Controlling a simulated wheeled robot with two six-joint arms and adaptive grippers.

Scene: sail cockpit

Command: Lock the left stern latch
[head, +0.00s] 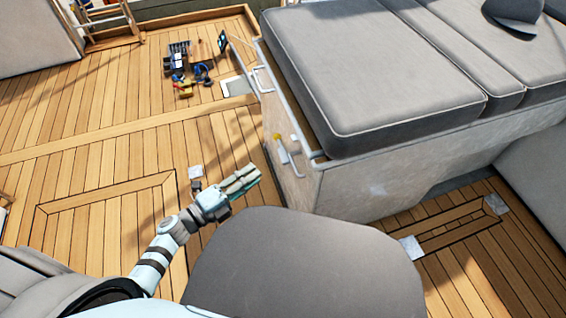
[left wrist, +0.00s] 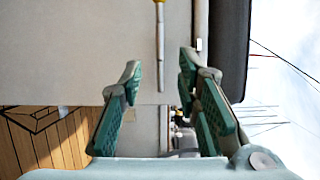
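A metal latch (head: 290,155) with a yellow piece (head: 278,137) is on the pale end panel of the bench locker. In the left wrist view, a thin metal bar (left wrist: 160,50) with a yellow end at the top edge shows against the panel, beyond and between my fingertips. My left gripper (head: 243,178) is in front of and left of the latch, apart from it. Its green-padded fingers (left wrist: 158,78) are spread and empty. My right gripper is not in view. Whether the latch is locked cannot be told.
A grey cushion (head: 370,75) tops the bench. Another metal handle (head: 263,78) is farther back on the bench's side. A dark rounded seat shape (head: 300,265) fills the foreground. Small items (head: 188,65) lie on the wooden deck (head: 90,125), which is largely clear at left.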

